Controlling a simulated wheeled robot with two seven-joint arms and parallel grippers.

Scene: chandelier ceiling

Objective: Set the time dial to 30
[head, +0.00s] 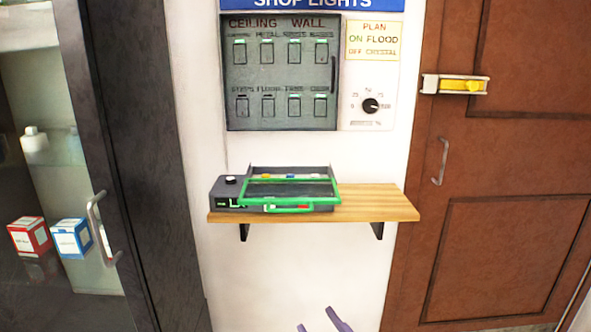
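A dark grey device (222,202) with a green-framed clear lid (290,189) sits on the left part of a wooden wall shelf. It has a small knob (231,180) on its top left and a small dark display on its front. No readable scale shows beside this knob. A black round dial (370,105) with a scale marked about 0 to 100 is on a white wall plate above; neither dial is legibly labelled as time. My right gripper (320,325) shows only as two purple fingertips at the bottom edge, apart and empty, below the shelf. My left gripper is not in view.
The wooden shelf (385,204) is bare on its right. A switch panel (280,75) hangs above. A glass cabinet (92,120) with boxes stands left. A brown door (510,190) with a yellow latch (458,86) stands right.

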